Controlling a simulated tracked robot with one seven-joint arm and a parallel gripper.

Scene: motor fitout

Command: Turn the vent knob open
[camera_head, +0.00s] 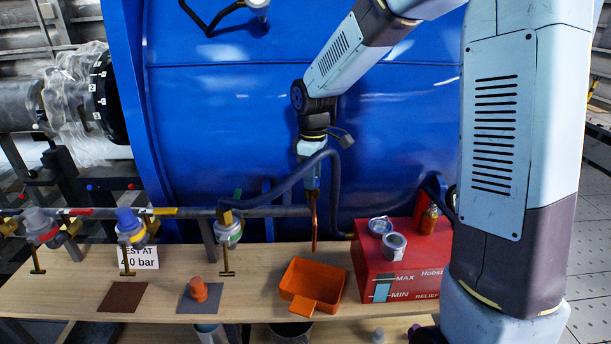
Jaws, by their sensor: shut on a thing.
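My gripper (312,184) hangs pointing down in front of the blue tank, above the bench. It is shut on a thin copper-coloured rod (314,228) that hangs upright, its lower end close above the bench top. No knob is labelled as the vent knob, and I cannot tell which one it is. A pipe (180,213) along the bench's back carries a red-and-white valve (40,226), a blue-and-white valve (130,225) and a green-and-white valve (228,230). Brass T-handles hang below them; the right one (227,263) is nearest my gripper, apart from it.
An orange scoop-like tray (325,277) stands below right of the rod. A red box (425,262) with cans on top is at the right. A grey hose (285,183) arches beside my gripper. An orange peg (198,289) stands on a grey mat; a brown mat (122,297) lies left.

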